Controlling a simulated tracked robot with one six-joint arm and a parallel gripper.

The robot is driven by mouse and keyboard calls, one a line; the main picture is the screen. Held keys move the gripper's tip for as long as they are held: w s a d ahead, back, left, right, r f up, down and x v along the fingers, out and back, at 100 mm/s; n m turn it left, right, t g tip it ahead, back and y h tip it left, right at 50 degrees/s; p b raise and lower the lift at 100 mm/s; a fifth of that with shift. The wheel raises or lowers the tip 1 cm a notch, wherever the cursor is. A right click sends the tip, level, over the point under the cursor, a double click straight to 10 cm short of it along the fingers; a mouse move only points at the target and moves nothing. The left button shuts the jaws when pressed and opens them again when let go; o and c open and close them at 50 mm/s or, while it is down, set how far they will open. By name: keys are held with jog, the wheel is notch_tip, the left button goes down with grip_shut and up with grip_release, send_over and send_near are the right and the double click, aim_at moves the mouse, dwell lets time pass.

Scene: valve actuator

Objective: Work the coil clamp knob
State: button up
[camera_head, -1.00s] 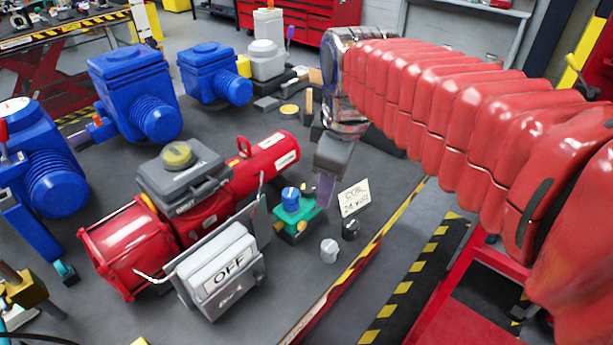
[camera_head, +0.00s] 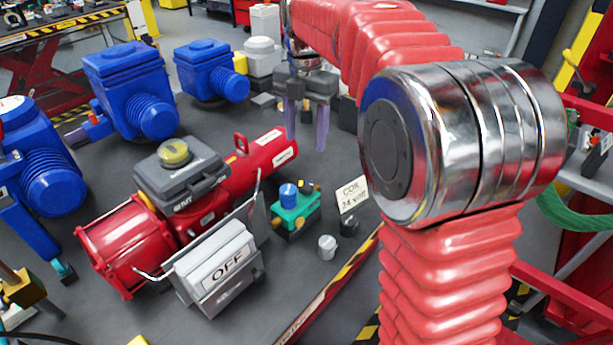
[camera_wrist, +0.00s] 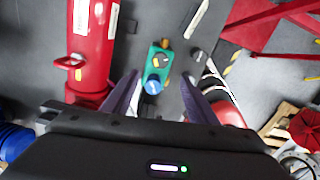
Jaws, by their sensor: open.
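A small teal block (camera_head: 297,212) with a blue knob (camera_head: 288,194) on top and brass fittings stands on the grey table, right of the red actuator. In the wrist view the teal block (camera_wrist: 158,62) and its blue knob (camera_wrist: 153,85) lie between the finger lines, with a dark round part on the block. A card reading "COIL 24 volt" (camera_head: 352,194) stands behind right, above a small black knob (camera_head: 348,225). I cannot tell which knob is the coil clamp's. My gripper (camera_head: 307,130) is open and empty, fingers downward, above and behind the block, apart from it.
The red actuator (camera_head: 260,165) with a grey "OFF" box (camera_head: 222,270) stands left of the block. A loose grey knob (camera_head: 327,247) sits in front of it. Blue actuators (camera_head: 130,90) stand at the back left. The striped table edge (camera_head: 340,285) runs along the right.

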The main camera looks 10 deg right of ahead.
aim_at(306, 183)
dwell(0.3)
notch_tip(306, 183, down, 14)
jog(key=shift+r, duration=0.1)
dwell(0.7)
jog(key=shift+c, duration=0.4)
jog(key=c, duration=0.9)
jog(key=shift+d, duration=0.15)
jog(key=shift+c, duration=0.4)
